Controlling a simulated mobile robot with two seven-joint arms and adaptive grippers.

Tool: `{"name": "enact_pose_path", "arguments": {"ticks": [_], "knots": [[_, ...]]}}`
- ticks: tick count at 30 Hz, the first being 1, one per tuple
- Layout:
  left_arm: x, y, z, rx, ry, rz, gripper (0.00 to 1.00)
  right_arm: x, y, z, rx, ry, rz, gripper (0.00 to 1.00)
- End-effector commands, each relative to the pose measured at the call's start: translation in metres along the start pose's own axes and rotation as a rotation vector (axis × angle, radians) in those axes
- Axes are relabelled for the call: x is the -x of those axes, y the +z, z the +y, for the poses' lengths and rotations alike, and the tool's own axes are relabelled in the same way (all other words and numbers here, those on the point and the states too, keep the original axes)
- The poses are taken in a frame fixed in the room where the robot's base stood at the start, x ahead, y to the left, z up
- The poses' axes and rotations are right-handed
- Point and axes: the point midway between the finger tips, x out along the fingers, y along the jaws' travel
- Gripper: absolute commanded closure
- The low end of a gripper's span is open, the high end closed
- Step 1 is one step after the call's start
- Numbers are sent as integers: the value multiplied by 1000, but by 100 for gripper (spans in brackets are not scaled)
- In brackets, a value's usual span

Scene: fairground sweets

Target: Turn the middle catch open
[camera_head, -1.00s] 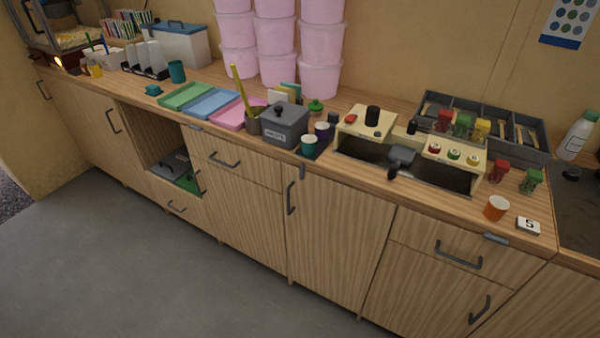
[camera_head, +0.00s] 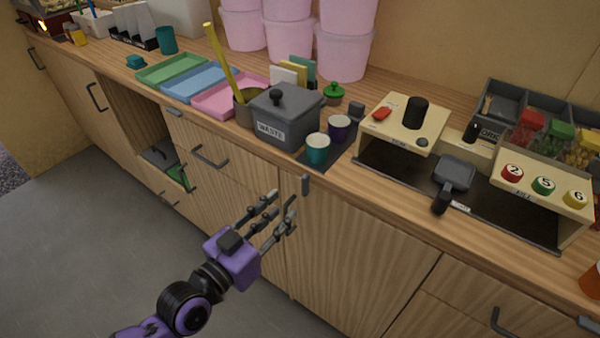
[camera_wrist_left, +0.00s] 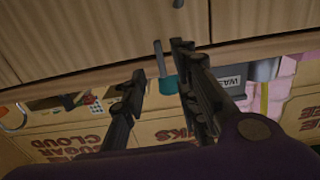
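The middle catch (camera_head: 306,185) is a small grey bar at the counter's front edge, above the cupboard doors. It points straight down. In the left wrist view, which is upside down, the catch (camera_wrist_left: 158,58) shows as a pale upright bar between the two fingers. My left gripper (camera_head: 282,206) is open and empty, just left of and slightly below the catch in the head view. Its fingers (camera_wrist_left: 160,62) stand apart on either side of the catch in the wrist picture; I see no contact. My right gripper is not in view.
Another catch (camera_head: 173,111) lies flat along the counter edge at left, and one (camera_head: 590,323) at lower right. Near the edge above the middle catch stand a teal cup (camera_head: 317,150), a purple cup (camera_head: 339,128) and the grey waste box (camera_head: 286,118).

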Motion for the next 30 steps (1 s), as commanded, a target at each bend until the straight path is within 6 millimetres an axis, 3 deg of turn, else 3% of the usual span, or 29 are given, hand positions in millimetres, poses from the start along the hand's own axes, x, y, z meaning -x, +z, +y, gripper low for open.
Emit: {"name": "enact_pose_path", "arguments": {"ticks": [5, 12, 19, 30], "knots": [[-5, -10, 1, -14, -2, 33, 72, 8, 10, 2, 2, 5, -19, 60], [-41, -13, 0, -16, -3, 34, 72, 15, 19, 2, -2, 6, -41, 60], [-70, -12, 0, -17, -3, 31, 72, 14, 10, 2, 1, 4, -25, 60], [-77, -11, 1, -17, -2, 29, 72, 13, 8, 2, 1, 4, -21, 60]]}}
